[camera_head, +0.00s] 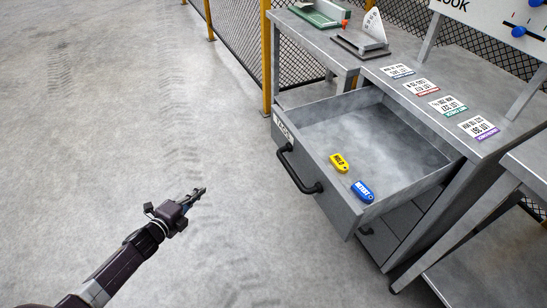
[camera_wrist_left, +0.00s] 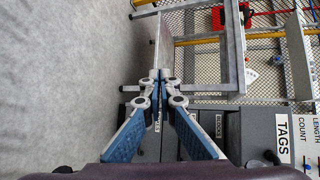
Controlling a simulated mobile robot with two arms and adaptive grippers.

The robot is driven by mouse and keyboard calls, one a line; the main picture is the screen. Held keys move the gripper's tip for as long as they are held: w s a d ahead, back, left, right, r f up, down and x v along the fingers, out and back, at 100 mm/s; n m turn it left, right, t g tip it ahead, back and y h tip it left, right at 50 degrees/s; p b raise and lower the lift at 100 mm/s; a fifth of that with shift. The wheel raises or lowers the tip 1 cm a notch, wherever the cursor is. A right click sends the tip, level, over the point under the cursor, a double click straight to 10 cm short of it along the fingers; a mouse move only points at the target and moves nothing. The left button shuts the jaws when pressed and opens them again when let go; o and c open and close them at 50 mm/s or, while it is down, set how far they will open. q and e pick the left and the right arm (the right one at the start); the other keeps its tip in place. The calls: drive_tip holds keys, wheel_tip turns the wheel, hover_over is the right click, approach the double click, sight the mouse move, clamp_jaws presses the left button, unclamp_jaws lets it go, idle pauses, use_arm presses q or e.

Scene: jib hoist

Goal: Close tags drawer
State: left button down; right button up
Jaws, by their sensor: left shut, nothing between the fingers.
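The tags drawer (camera_head: 337,196) is pulled far out of the grey cabinet in the head view. Its front carries a TAGS label and a black bar handle (camera_head: 298,170). A yellow tag (camera_head: 339,163) and a blue tag (camera_head: 362,191) lie inside it near the front. My left gripper (camera_head: 199,191) is shut and empty, to the left of the drawer front and apart from the handle. In the left wrist view its fingers (camera_wrist_left: 160,75) meet, and the TAGS label (camera_wrist_left: 283,138) shows at the right. My right gripper is not in view.
Several printed cards (camera_head: 448,106) lie on the cabinet top. A bench (camera_head: 318,40) with a green tray (camera_head: 318,14) stands at the back, beside a mesh fence (camera_head: 235,30) with yellow posts. Another metal table (camera_head: 500,220) is at the right. The floor (camera_head: 110,130) at the left is clear.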

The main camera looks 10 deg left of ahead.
use_arm(q)
drive_tip(key=w+d+r+m+t+h+b, duration=0.1)
drive_tip(key=w+d+r+m+h+b, duration=0.25)
drive_tip(key=r+m, duration=0.45)
drive_tip(key=s+d+r+m+g+h+b, duration=0.2)
drive_tip(key=d+r+m+h+b, duration=0.35)
drive_tip(key=r+m, duration=0.45)
drive_tip(key=m+g+h+b, duration=0.1)
drive_tip(key=m+g+h, duration=0.15)
drive_tip(key=m, duration=0.45)
approach(283, 139)
drive_tip(key=shift+g+y, duration=0.25)
drive_tip(key=x, duration=0.5)
drive_tip(key=shift+w+d+r, duration=0.25)
drive_tip(key=shift+w, duration=0.05)
drive_tip(key=shift+w+d, duration=0.35)
drive_tip(key=shift+d, duration=0.15)
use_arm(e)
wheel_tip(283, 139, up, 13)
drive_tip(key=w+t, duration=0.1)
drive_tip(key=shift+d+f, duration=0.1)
